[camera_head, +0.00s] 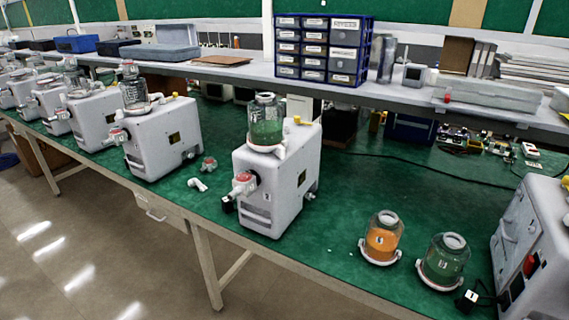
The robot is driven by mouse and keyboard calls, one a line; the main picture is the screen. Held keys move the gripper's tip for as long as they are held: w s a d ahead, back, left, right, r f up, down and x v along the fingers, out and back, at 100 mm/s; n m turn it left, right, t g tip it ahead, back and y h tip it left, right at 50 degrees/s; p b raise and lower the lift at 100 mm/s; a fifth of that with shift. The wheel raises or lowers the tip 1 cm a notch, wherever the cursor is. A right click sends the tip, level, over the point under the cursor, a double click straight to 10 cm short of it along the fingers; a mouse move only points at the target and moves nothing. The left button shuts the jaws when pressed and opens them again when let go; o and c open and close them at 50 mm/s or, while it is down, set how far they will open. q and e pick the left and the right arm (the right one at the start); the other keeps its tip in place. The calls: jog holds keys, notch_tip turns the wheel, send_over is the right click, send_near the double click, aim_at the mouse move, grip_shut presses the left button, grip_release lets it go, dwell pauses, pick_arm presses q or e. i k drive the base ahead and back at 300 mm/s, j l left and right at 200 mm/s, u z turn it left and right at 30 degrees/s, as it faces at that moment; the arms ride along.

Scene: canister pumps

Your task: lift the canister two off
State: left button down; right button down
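A glass canister with green liquid (266,128) stands upright on top of a white pump (278,185) near the middle of the green bench. On the bench to its right stand a canister with orange liquid (382,242) and another canister with green liquid (441,262), each on a white ring base. Their labels are too small to read surely, so I cannot tell which is canister two. A clear canister (133,92) sits on the pump to the left (163,138). Neither of my grippers shows in this view.
Another pump (532,250) stands at the right edge. Several pumps with canisters line the bench at the far left. A small red-and-white fitting (209,164) and a white elbow piece (197,184) lie beside the middle pump. A blue drawer cabinet (322,50) stands on the shelf behind.

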aim_at(265, 113)
jog(key=j+z, duration=0.15)
jog(key=z, duration=0.3)
jog(key=i+j+z, duration=0.1)
jog(key=j+z, duration=0.15)
jog(key=z, duration=0.2)
jog(key=j+z, duration=0.15)
jog(key=z, duration=0.3)
jog(key=j+z, duration=0.3)
jog(key=j, duration=0.2)
jog(key=k+j+z, duration=0.3)
jog(key=j, duration=0.2)
jog(key=i, duration=0.1)
